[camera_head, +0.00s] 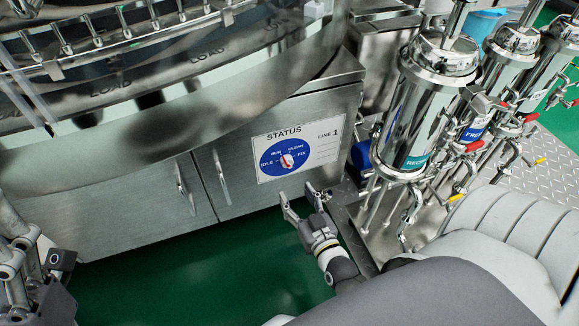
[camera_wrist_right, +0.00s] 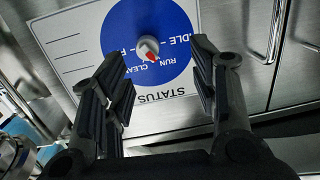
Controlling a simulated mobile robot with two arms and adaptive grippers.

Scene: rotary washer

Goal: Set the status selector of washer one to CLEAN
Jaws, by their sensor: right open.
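The status selector is a small white knob with a red mark (camera_head: 286,161) on a blue disc of a white panel (camera_head: 322,150) labelled STATUS, LINE 1. The words IDLE, RUN, CLEAN and FIX surround it. My right gripper (camera_head: 301,196) is open, below the panel in the head view. In its wrist view the spread fingers (camera_wrist_right: 160,70) frame the knob without visibly holding it. My left gripper (camera_head: 58,265) is partly in view at lower left, its jaws unclear.
Steel cabinet doors with handles (camera_head: 181,186) lie left of the panel, under the curved washer body (camera_head: 150,130). Shiny steel cylinders (camera_head: 429,105) with pipes and valves stand at right. Green floor (camera_head: 200,280) is open below the cabinet.

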